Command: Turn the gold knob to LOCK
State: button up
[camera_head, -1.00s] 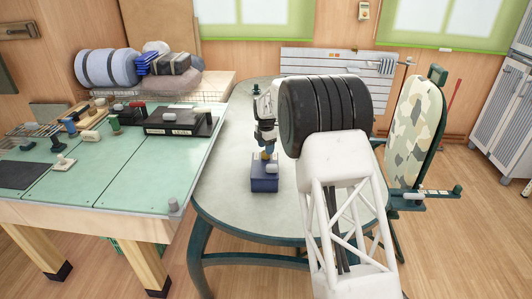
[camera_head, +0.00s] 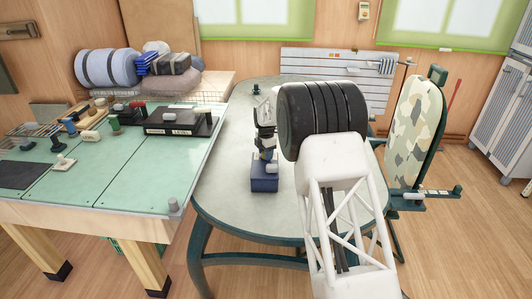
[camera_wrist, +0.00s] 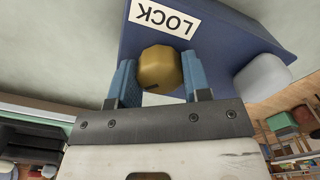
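The gold knob (camera_wrist: 160,68) is on a dark blue box (camera_wrist: 225,35), next to a white LOCK label (camera_wrist: 164,18) that reads upside down in the wrist view. My gripper (camera_wrist: 160,88) has one blue finger on each side of the knob, and both appear to touch it. A small dark mark shows on the knob's near edge. In the head view the box (camera_head: 264,184) stands on the round table, with my gripper (camera_head: 266,156) pointing down at its top. The knob is hidden by the gripper there.
A pale grey rounded part (camera_wrist: 263,76) sticks out of the box beside the knob. The pale table (camera_head: 230,160) is clear around the box. A green workbench (camera_head: 130,180) with tools and a black panel (camera_head: 180,124) stands at the left.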

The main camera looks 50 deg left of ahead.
jog(key=c, duration=0.5)
jog(key=m, duration=0.7)
jog(key=shift+f+m, duration=0.1)
jog(key=shift+m, duration=0.9)
jog(key=m, duration=0.3)
jog(key=shift+m, duration=0.4)
jog(key=m, duration=0.5)
jog(key=shift+f, duration=0.15)
jog(key=shift+d, duration=0.1)
